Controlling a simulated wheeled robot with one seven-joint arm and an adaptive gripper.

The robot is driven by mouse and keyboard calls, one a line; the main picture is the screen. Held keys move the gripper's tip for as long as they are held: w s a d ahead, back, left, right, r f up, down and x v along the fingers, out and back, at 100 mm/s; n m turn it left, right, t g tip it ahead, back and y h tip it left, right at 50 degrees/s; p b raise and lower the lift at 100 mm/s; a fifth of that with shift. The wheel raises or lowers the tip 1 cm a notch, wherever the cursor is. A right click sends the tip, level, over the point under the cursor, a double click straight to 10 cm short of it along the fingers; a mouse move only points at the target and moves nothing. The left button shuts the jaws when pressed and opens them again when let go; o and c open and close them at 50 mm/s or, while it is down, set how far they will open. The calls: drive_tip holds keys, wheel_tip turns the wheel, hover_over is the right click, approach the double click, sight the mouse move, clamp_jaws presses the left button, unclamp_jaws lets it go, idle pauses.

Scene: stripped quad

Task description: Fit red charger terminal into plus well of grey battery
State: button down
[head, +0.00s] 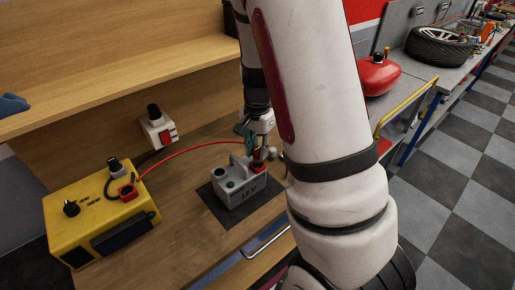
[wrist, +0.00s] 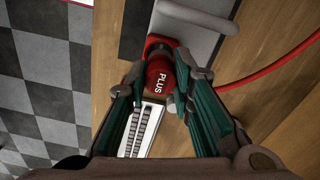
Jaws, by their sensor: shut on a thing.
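The grey battery (head: 232,190), marked 12 V, stands on a dark mat on the wooden bench. It also shows at the top of the wrist view (wrist: 190,25). My gripper (head: 256,153) is over its right end, shut on the red charger terminal (head: 259,167). In the wrist view the terminal (wrist: 159,74), marked PLUS, is between the fingers of my gripper (wrist: 160,85). A red-rimmed plus well (wrist: 157,40) shows just beyond the terminal, in line with it. I cannot tell whether the terminal's tip is inside the well.
A yellow charger box (head: 105,215) stands left of the battery. A red cable (head: 190,147) arches from it to the terminal. A white socket with a red switch (head: 160,128) is behind. Bare bench lies between box and mat. A red tank (head: 377,75) is at right.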

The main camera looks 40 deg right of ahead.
sight(257, 149)
drive_tip(key=shift+f+b, duration=0.55)
drive_tip(key=shift+f, duration=0.9)
drive_tip(key=c, duration=1.3)
unclamp_jaws()
wheel_tip(257, 149, up, 12)
